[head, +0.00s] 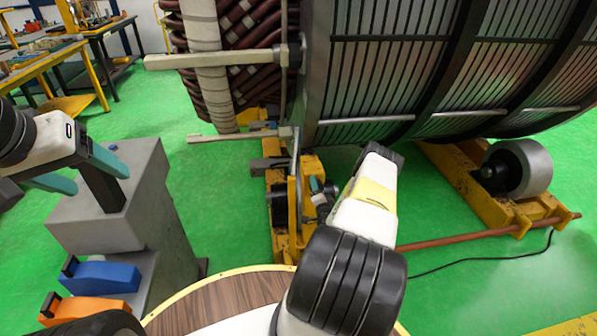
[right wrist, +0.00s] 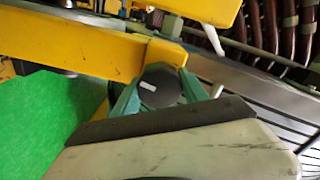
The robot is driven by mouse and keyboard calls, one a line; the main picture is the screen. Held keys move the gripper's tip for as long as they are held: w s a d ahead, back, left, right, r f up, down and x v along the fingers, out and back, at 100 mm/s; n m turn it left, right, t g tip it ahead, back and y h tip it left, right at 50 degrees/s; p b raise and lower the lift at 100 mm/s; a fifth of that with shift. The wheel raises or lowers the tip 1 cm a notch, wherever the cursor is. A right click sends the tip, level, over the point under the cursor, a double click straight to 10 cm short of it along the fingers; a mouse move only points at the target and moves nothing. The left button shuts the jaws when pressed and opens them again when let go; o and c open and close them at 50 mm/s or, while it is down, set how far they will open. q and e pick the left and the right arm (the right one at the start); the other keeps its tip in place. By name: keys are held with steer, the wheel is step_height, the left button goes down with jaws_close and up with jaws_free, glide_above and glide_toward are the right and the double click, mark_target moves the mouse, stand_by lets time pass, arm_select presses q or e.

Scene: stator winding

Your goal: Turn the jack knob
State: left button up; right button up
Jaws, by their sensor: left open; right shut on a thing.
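The jack knob (right wrist: 160,88) is a round black knob with a white mark, seen in the right wrist view. My right gripper (right wrist: 168,92) has its green fingers on both sides of the knob and is shut on it. In the head view the right gripper (head: 322,190) reaches to the yellow jack (head: 281,240) under the stator; my own arm hides part of it, and the knob is hard to make out there. My left gripper (head: 82,172) is open and empty, with green fingers apart, above a grey stand at the left.
The large stator (head: 400,60) with brown coils (head: 245,55) fills the upper part. A grey roller (head: 518,168) sits on a yellow frame at the right. Blue (head: 105,276) and orange (head: 90,309) tools lie at the lower left.

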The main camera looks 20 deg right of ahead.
steer(key=n, duration=0.5)
steer(key=shift+a+n, duration=0.1)
steer(key=shift+n, duration=0.2)
steer(key=n, duration=0.9)
steer(key=shift+f, duration=0.1)
steer(key=n, duration=0.4)
steer(key=shift+n, duration=0.3)
steer(key=n, duration=0.4)
steer(key=shift+a, duration=0.1)
steer(key=n, duration=1)
steer(key=shift+f, duration=0.1)
steer(key=shift+n, duration=2.4)
